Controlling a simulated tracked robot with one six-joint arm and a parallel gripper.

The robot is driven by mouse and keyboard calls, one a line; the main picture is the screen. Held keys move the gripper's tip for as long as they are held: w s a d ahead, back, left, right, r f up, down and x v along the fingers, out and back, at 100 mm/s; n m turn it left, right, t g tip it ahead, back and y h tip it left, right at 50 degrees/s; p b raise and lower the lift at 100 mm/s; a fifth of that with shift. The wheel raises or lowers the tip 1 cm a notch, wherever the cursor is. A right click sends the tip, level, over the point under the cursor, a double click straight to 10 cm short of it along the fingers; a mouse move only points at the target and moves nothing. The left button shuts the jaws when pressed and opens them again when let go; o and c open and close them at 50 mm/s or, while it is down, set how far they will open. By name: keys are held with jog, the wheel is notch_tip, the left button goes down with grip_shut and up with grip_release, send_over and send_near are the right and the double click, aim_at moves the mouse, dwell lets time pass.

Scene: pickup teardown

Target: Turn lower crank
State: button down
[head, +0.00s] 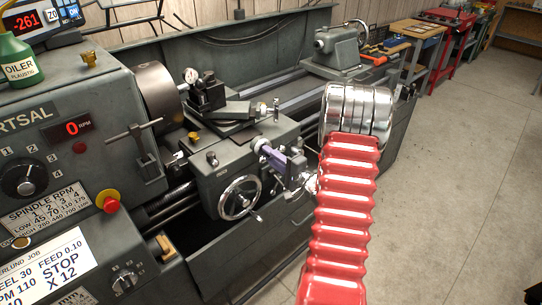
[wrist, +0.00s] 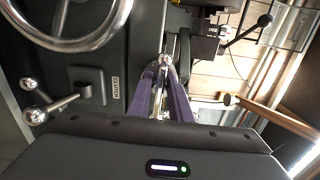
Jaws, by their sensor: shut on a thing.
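The lower crank (wrist: 164,62) is a small bright metal handle with a rounded end. In the wrist view it lies between the tips of my purple gripper fingers (wrist: 163,78), which are shut on it. In the head view my gripper (head: 264,150) is at the front of the lathe carriage, above and right of the handwheel. There the fingers and wrist hide most of the crank, so its angle cannot be told.
The large handwheel (head: 240,197) is just below left of my gripper; it shows close by in the wrist view (wrist: 70,42). The upper crank (head: 276,107) stands above. The chuck (head: 156,92) is at left. Open floor (head: 455,180) lies right.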

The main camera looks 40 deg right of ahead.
jog(key=shift+a+f, duration=0.2)
jog(key=c, duration=2)
grip_release()
jog(key=shift+o, duration=0.8)
jog(key=shift+d+r, duration=0.1)
jog(key=s, duration=1.4)
jog(key=shift+d, duration=0.2)
jog(key=shift+w, duration=0.1)
